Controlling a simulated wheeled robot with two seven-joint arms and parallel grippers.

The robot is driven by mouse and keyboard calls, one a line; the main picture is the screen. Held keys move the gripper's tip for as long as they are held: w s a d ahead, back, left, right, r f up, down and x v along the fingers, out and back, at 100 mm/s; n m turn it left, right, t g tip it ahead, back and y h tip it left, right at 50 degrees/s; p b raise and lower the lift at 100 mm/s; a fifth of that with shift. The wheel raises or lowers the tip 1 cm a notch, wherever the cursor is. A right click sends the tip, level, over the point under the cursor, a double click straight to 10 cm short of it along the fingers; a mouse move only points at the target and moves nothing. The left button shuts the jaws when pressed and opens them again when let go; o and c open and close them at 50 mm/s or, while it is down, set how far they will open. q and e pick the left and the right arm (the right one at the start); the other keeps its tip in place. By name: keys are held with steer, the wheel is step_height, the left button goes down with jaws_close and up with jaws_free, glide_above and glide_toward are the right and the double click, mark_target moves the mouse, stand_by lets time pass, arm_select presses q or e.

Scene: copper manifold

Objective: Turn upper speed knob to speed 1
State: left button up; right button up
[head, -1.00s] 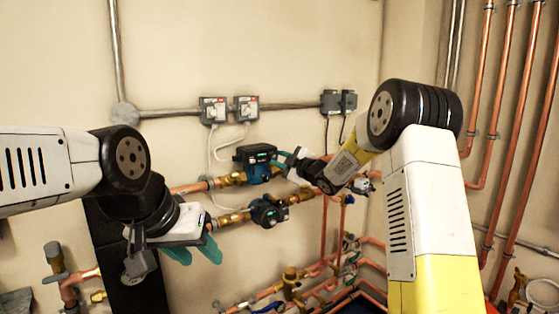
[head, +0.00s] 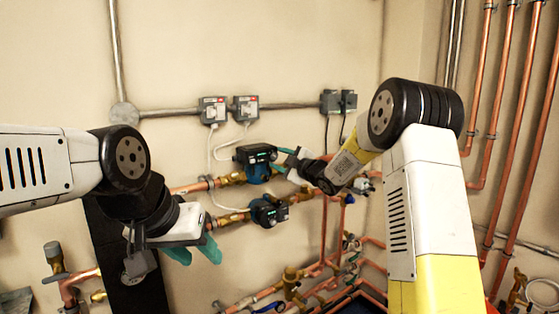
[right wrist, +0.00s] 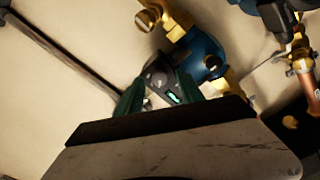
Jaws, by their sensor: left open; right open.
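The upper pump (head: 257,163), blue with a dark control head, sits on the upper brass and copper line in the head view. Its speed knob is too small to make out there. My right gripper (head: 281,157) is at the right side of this control head. In the right wrist view, the open green fingers (right wrist: 158,95) stand either side of a dark control part with a lit green display (right wrist: 174,97); I cannot tell whether they touch it. The blue pump body (right wrist: 204,55) is behind. My left gripper (head: 196,250) is open and empty, low at the left.
A lower pump (head: 268,212) sits on the line below. Grey switch boxes (head: 213,110) and a conduit (head: 165,114) are on the wall above, with white cables hanging to the pumps. Copper pipes (head: 512,150) run along the right wall. Valves (head: 291,280) and pipework fill the lower middle.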

steer(key=v, duration=0.7)
steer(key=shift+s+d, duration=0.2)
steer(key=s+d+r+m+g+h, duration=0.1)
steer(key=s+d+r+m+h, duration=0.1)
steer(key=s+d+m+h, duration=0.4)
steer(key=s+d+r+m+g+h, duration=0.1)
steer(key=s+d+r+m+h, duration=0.15)
steer(key=s+d+m, duration=0.45)
steer(key=s+a+f+m+g, duration=0.1)
steer(key=s+f+g, duration=0.1)
steer(key=s, duration=0.7)
steer(key=s+a+f+m+g, duration=0.1)
steer(key=s+f+m+g, duration=0.1)
steer(key=s, duration=0.7)
steer(key=s+a+f+m+g, duration=0.1)
steer(key=s+f, duration=0.3)
steer(key=s, duration=0.5)
steer(key=shift+s+a+f+m+g, duration=0.3)
steer(key=shift+m+g, duration=0.2)
steer(key=shift+g, duration=0.2)
